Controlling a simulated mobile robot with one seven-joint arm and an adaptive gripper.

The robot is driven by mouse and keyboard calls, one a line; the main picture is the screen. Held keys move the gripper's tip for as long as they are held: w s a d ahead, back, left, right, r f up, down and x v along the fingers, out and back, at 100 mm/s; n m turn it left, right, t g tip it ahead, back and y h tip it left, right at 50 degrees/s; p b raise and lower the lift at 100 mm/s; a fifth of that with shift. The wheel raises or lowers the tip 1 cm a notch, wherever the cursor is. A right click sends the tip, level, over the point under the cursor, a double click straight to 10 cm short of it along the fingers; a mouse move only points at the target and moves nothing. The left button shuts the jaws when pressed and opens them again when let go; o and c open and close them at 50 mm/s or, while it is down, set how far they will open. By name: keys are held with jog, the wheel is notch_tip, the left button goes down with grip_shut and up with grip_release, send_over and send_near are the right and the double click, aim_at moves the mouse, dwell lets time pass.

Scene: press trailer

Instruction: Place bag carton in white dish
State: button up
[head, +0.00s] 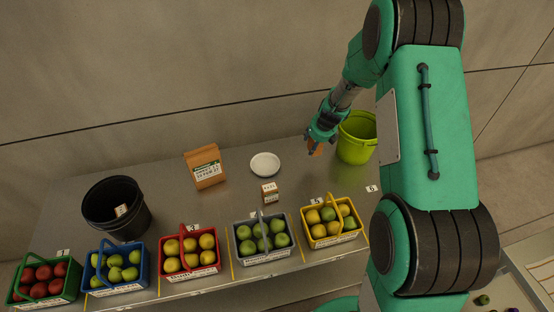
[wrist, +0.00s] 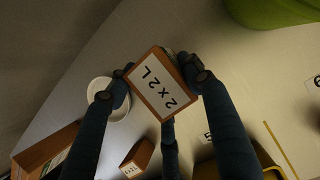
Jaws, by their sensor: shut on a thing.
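My gripper (head: 316,143) is shut on a small brown carton (wrist: 163,85) with a white label reading "2 x 2 L". The carton sits tilted between the fingertips, above the table, and shows as a small brown patch in the head view (head: 317,150). The white dish (head: 265,164) lies on the table to the left of my gripper and looks empty. In the wrist view the dish (wrist: 110,104) is partly hidden behind a finger.
A lime-green bucket (head: 357,139) is right of my gripper, and a black bucket (head: 117,207) stands at the left. Several fruit baskets, including a yellow one (head: 332,232), line the front edge.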

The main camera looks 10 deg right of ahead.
jog(key=w+a+n+b, duration=0.1)
jog(key=w+a+n, duration=0.1)
jog(key=a, duration=0.8)
jog(key=w+a+n+y+b, duration=0.1)
jog(key=w+a+n+b, duration=0.1)
jog(key=a, duration=0.9)
jog(key=shift+w+a+r+b, duration=0.2)
jog(key=shift+w+r+b, duration=0.05)
jog(key=shift+r+b, duration=0.05)
jog(key=b, duration=0.1)
send_near(261, 164)
jog(key=shift+w+a+r, duration=0.1)
jog(key=shift+w, duration=0.8)
jog(key=shift+f+b, duration=0.45)
jog(key=shift+f, duration=1.45)
jog(key=shift+f, duration=0.1)
jog(key=o, duration=1.2)
jog(key=shift+o, duration=0.2)
